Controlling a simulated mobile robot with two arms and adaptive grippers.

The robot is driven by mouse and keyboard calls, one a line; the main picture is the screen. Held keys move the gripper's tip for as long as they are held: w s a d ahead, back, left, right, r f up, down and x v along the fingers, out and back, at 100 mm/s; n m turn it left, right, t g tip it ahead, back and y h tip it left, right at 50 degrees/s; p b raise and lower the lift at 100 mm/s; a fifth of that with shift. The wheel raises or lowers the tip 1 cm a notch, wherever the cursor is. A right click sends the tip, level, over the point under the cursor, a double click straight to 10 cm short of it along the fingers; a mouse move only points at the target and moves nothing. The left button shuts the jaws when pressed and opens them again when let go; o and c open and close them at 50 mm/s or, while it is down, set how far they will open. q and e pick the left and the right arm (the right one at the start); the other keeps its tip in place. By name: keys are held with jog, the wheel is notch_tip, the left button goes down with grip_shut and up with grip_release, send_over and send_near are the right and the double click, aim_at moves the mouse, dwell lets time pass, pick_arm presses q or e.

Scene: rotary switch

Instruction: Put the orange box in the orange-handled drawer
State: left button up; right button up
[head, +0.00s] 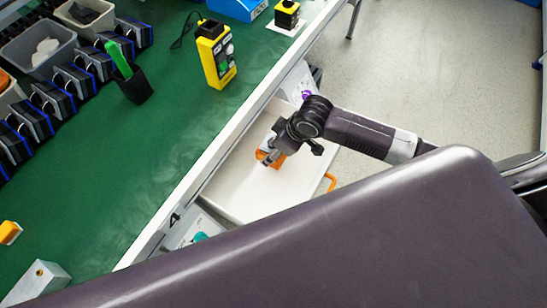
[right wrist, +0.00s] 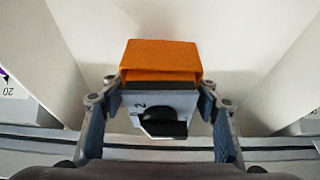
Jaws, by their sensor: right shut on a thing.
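The orange box (head: 270,163) is between the fingers of my right gripper (head: 274,153), over the inside of an open white drawer (head: 236,184). The drawer has an orange handle (head: 331,181) on its outer right side. In the right wrist view the box (right wrist: 160,58) shows an orange end and a grey face with a black rotary knob. The fingers of my right gripper (right wrist: 160,98) are shut on its two sides. White drawer walls rise to the left and right of it. I cannot tell whether the box touches the drawer floor. My left gripper is not in view.
The green bench top (head: 160,160) has a pale edge beside the drawer. On it stand a yellow control box (head: 215,58), a row of black-and-blue modules and grey bins (head: 38,48). Other drawer fronts, one with a teal handle (head: 199,237), lie beside the open drawer.

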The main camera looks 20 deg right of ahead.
jog(key=shift+f, duration=2.7)
jog(key=shift+f, duration=0.1)
jog(key=o, duration=1.1)
jog(key=shift+o, duration=0.2)
jog(key=v, duration=1.2)
jog(key=shift+p, duration=0.4)
